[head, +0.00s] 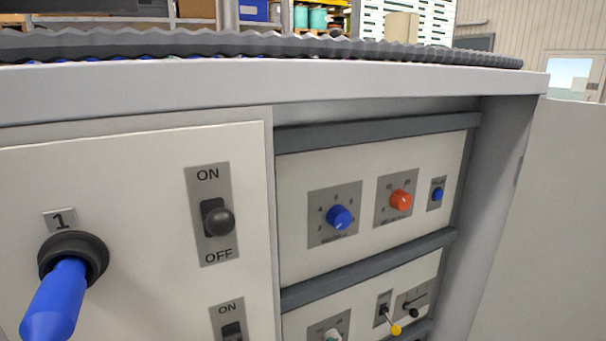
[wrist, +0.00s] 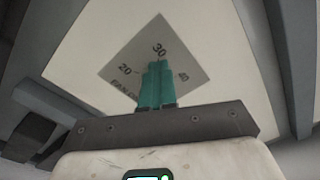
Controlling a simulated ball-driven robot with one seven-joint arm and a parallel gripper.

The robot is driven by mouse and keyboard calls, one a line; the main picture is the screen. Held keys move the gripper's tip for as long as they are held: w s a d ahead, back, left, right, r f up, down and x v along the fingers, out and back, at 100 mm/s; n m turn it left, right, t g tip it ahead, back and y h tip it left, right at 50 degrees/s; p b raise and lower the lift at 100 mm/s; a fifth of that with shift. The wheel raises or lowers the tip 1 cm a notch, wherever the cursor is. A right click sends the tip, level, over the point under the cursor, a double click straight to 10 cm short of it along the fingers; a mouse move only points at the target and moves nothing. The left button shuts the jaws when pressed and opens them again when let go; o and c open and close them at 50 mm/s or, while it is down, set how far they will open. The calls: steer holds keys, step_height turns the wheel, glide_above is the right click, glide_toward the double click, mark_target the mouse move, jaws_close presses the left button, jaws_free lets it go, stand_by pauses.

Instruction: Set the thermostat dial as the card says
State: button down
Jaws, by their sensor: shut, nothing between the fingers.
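In the wrist view my gripper (wrist: 157,66) has its teal fingers together, with nothing between them. They are in front of a grey dial plate (wrist: 188,60) marked 20, 30 and 40. The fingers hide the plate's middle, and its lower label is partly covered. I cannot tell whether they touch anything. My gripper does not show in the head view. There, a blue dial (head: 340,217) and an orange dial (head: 400,200) sit on grey plates in the upper panel. Their labels are too small to read surely, so I cannot tell which is the thermostat. No readable card shows.
A large blue lever (head: 55,300) marked 1 sticks out at left. Beside it is an ON/OFF toggle (head: 217,218). A small blue button (head: 437,194) is right of the dials.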

steer(key=shift+s+a+f+g+y, duration=0.1)
steer(key=shift+a+f+g+y, duration=0.1)
steer(key=shift+a+f, duration=0.35)
steer(key=shift+s+a+f+g+y, duration=0.1)
steer(key=shift+a+f+y, duration=0.15)
steer(key=shift+f, duration=0.45)
steer(key=shift+r, duration=0.1)
steer(key=shift+a+r+p, duration=0.25)
steer(key=shift+a+p, duration=0.05)
steer(key=shift+p, duration=0.1)
steer(key=v, duration=0.2)
steer(key=p+v, duration=0.1)
steer(key=v, duration=0.2)
steer(key=shift+s+d, duration=0.1)
steer(key=shift+d, duration=0.25)
